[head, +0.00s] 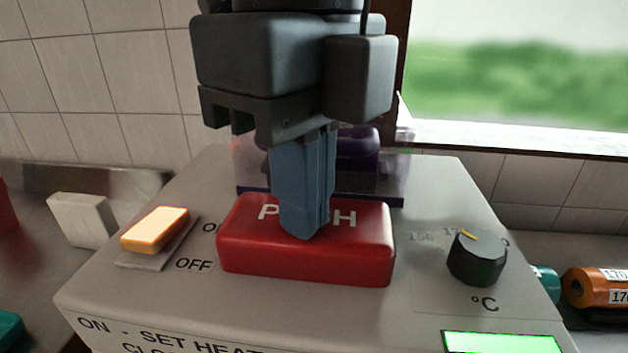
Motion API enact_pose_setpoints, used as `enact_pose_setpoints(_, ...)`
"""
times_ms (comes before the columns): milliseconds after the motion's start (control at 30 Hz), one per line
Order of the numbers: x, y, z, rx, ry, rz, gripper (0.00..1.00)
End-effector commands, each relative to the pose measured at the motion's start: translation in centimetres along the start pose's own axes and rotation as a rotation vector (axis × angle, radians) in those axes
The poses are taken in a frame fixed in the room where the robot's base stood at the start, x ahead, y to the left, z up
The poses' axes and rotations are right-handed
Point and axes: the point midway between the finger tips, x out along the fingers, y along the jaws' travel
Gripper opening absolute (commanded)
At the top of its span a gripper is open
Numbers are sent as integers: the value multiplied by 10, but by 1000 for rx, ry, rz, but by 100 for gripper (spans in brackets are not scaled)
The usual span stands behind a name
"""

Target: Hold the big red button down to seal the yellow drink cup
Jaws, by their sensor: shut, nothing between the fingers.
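The big red button (350,262) sits on top of the grey sealing machine (150,300). It carries the white word PUSH, partly hidden by my fingers. My gripper (305,236) points straight down with its blue fingers shut and empty. Its fingertips are over the middle of the button and appear to touch its top. I cannot tell how far the button is pressed in. A clear cover with purple parts (390,190) stands behind the button, partly hidden by my gripper. The yellow drink cup is not visible.
An orange lit switch (155,230) is left of the button beside ON/OFF lettering. A black temperature dial (477,258) and a green display (500,343) are on the right. Orange (600,286) and teal cylinders lie beyond the machine's right edge. A white block (82,220) stands at left.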

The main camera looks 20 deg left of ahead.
Motion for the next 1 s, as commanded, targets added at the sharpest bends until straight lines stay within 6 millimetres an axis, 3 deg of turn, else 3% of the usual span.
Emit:
enact_pose_setpoints(533, 6, 4, -3, -4, 10, 7, 0)
enact_pose_setpoints(1000, -4, 22, -14, -4, 9, 4, 0)
